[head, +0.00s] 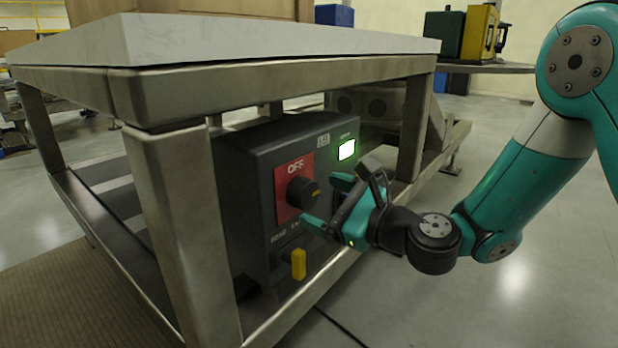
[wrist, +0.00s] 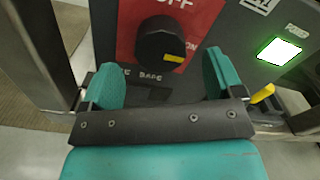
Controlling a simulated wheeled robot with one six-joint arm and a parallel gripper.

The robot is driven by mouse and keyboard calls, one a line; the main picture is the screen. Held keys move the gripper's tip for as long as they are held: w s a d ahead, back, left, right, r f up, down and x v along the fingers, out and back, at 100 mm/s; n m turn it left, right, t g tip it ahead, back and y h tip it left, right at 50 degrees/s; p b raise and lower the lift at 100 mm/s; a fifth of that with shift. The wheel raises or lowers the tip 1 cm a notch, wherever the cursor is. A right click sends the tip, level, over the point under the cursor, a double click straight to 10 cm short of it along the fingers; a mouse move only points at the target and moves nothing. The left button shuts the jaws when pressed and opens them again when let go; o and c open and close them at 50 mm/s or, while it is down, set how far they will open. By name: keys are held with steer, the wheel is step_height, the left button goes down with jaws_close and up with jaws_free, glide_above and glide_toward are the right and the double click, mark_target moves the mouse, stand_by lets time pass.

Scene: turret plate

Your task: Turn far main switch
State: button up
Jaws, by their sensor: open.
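A black rotary knob (head: 301,191) with a yellow mark sits on a red plate (head: 283,206) on the front of a dark switch box (head: 262,150). The plate reads OFF above the knob. In the wrist view the knob (wrist: 162,45) is ahead of the fingers, and ON shows to its right; the yellow mark is on its lower right side. My gripper (head: 328,203) is open and empty in front of the knob, with its teal fingers apart. In the wrist view my gripper (wrist: 163,82) has a finger on each side below the knob, apart from it.
A lit green-white power lamp (head: 346,150) is at the box's upper right. A yellow lever (head: 298,264) is below the knob. The box stands under a pale-topped table (head: 220,40) with metal legs (head: 190,225) on the left and right. Floor at right is clear.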

mark_target(310, 196)
steer(key=shift+x, duration=2.1)
steer(key=c, duration=0.9)
